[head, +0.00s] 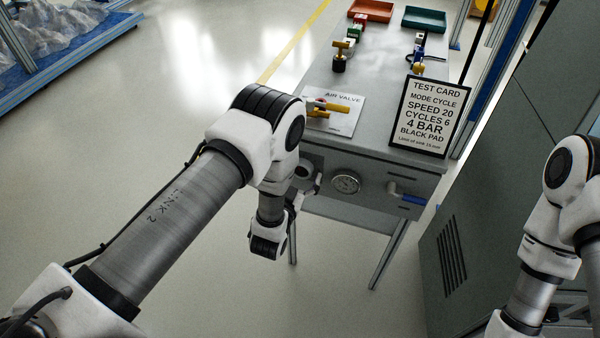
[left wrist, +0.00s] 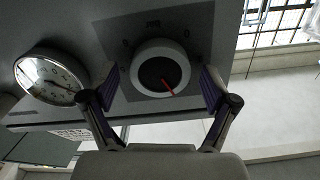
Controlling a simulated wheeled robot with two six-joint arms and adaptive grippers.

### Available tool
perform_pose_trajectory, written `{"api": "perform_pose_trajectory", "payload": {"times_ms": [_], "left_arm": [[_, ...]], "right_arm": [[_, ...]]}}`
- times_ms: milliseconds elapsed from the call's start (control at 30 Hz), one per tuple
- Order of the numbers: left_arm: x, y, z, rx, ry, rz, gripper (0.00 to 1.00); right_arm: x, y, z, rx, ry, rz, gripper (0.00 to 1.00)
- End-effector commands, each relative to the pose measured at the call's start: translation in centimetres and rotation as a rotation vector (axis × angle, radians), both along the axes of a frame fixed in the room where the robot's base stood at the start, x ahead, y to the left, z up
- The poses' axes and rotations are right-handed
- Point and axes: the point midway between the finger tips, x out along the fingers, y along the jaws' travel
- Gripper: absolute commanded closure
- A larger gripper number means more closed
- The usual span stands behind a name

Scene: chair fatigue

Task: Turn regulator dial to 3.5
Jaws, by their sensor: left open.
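The regulator dial (left wrist: 160,68) is a round knob with a pale rim, a dark face and a red pointer, on a darker grey plate. In the left wrist view its pointer slants down and to the right; the scale marks are too blurred to read. My left gripper (left wrist: 158,82) is open, with one finger on each side of the dial; I cannot tell whether they touch it. In the head view the dial (head: 303,171) is partly hidden by my left gripper (head: 309,187). A round pressure gauge (left wrist: 50,77) sits beside the dial; its reading is unclear.
The gauge (head: 345,183) and a blue-handled valve (head: 408,194) are on the bench front. On the bench top (head: 375,95) are a yellow-handled air valve (head: 335,106), a test card (head: 427,117) reading 4 BAR, and trays. A grey cabinet (head: 475,215) stands to the right.

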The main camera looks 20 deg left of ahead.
Motion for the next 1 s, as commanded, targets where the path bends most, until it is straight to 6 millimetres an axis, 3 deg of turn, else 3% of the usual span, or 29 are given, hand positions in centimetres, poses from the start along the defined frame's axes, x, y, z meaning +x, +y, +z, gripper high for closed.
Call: {"api": "perform_pose_trajectory", "payload": {"times_ms": [167, 367, 733, 1000], "left_arm": [[0.05, 0.0, -0.01, 0.0, 0.001, 0.0, 0.14], [0.04, 0.01, 0.0, 0.0, 0.001, 0.0, 0.74], [0.04, -0.01, -0.01, 0.024, -0.001, 0.0, 0.74], [0.06, -0.04, -0.05, 0.149, -0.006, 0.0, 0.74]], "right_arm": [[-0.01, 0.0, -0.01, 0.0, 0.0, 0.0, 0.6], [-0.01, 0.0, -0.01, 0.0, 0.0, 0.0, 0.6], [-0.01, 0.0, -0.12, 0.0, 0.0, 0.0, 0.6], [0.0, 0.0, -0.53, 0.0, 0.0, 0.0, 0.6]]}}
